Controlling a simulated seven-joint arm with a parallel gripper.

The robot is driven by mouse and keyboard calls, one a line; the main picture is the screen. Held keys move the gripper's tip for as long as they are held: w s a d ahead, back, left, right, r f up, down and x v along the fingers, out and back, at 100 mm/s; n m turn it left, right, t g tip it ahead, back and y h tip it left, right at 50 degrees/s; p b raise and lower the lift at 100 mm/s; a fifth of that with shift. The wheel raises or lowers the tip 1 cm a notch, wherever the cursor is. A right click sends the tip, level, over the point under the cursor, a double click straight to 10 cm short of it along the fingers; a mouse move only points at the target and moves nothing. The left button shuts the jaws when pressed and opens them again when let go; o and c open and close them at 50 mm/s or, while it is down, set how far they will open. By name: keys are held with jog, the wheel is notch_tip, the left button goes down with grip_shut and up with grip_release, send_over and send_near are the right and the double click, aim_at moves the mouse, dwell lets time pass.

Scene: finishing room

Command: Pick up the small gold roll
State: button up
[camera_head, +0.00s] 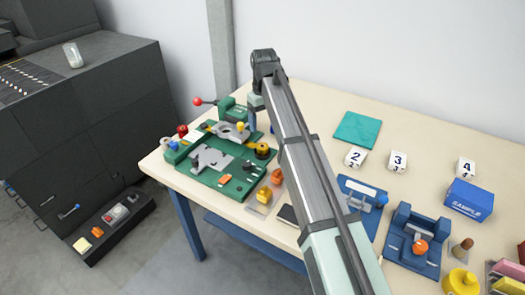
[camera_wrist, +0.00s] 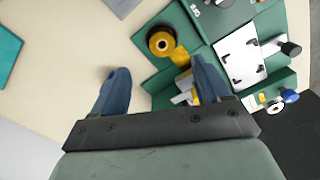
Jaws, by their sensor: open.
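A small gold roll (camera_head: 262,151) with a dark centre sits on the green fixture base (camera_head: 225,188) at the left of the table. In the wrist view the gold roll (camera_wrist: 162,41) is at the edge of the green base, with a yellow piece beside it. My gripper (camera_head: 251,122) is above the back of the green fixture, partly hidden by my arm. In the wrist view my gripper (camera_wrist: 159,70) is open, with its blue fingers wide apart. The roll shows past the fingertips, between their lines, and nothing is held.
A teal mat (camera_head: 358,130) lies at the back, near number blocks (camera_head: 355,157). Blue fixtures (camera_head: 413,240) and a blue SAMPLE box (camera_head: 470,200) stand at the right. A red-knobbed lever (camera_head: 198,101) rises at the fixture's back left. Bare table lies behind the fixture.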

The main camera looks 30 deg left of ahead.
aim_at(263, 146)
jog(key=shift+s+a+f, duration=0.1)
jog(key=shift+f, duration=2.5)
jog(key=shift+a+f, duration=0.1)
jog(key=shift+f, duration=2.45)
jog(key=c, duration=1.1)
jog(key=shift+r, duration=0.2)
jog(key=shift+c, duration=0.2)
